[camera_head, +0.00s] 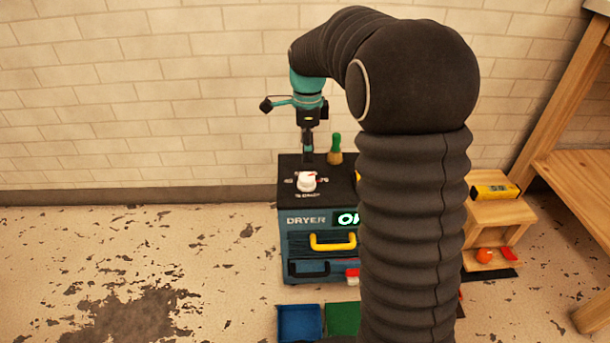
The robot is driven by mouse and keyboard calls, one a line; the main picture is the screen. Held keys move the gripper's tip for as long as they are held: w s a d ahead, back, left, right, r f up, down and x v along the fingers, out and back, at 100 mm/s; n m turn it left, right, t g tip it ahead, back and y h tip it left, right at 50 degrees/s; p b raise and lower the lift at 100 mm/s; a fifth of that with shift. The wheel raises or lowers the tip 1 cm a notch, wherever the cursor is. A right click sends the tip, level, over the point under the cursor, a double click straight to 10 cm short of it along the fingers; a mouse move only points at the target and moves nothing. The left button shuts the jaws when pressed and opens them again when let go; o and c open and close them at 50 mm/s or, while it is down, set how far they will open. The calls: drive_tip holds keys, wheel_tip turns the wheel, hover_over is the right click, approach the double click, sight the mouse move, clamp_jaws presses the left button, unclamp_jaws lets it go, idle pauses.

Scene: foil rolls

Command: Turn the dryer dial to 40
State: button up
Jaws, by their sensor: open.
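The dryer (292,248) is a dark box with a teal front against the brick wall, marked "DRYER". The scale numbers are too small to read surely. My gripper (308,160) points down just above and behind the dial in the picture. It is open. I cannot tell whether its fingertips touch the dial.
A green-handled brush (335,150) stands on the dryer top, right of my gripper. A yellow handle (333,241) juts from the front. Blue (299,322) and green (342,318) trays lie on the floor before it. A wooden stand (497,218) is at right. Floor at left is clear.

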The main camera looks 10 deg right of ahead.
sight(307, 176)
wheel_tip(307, 176, down, 9)
drive_tip(key=shift+f+b, duration=0.1)
drive_tip(key=shift+b, duration=0.5)
drive_tip(key=c, duration=1.2)
drive_tip(key=shift+o, duration=0.2)
